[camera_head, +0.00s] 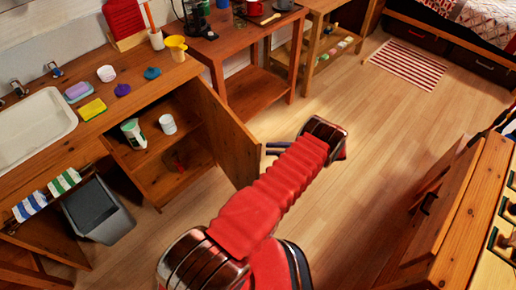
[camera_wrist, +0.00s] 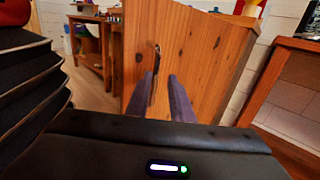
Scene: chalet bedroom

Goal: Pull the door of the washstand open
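The wooden washstand (camera_head: 95,150) stands at the left in the head view, with a white sink in its top. Its door (camera_head: 228,138) stands well open, swung out from the right side of the cupboard opening. In the wrist view the door's outer face (camera_wrist: 205,60) fills the middle, with a dark upright handle (camera_wrist: 156,60) near its left edge. My gripper (camera_head: 272,148) is just right of the door in the head view.
Inside the cupboard are a white cup (camera_head: 167,124) and a green-and-white container (camera_head: 133,132). A wooden dresser (camera_head: 465,215) with an open drawer stands at the right. The floor between is clear.

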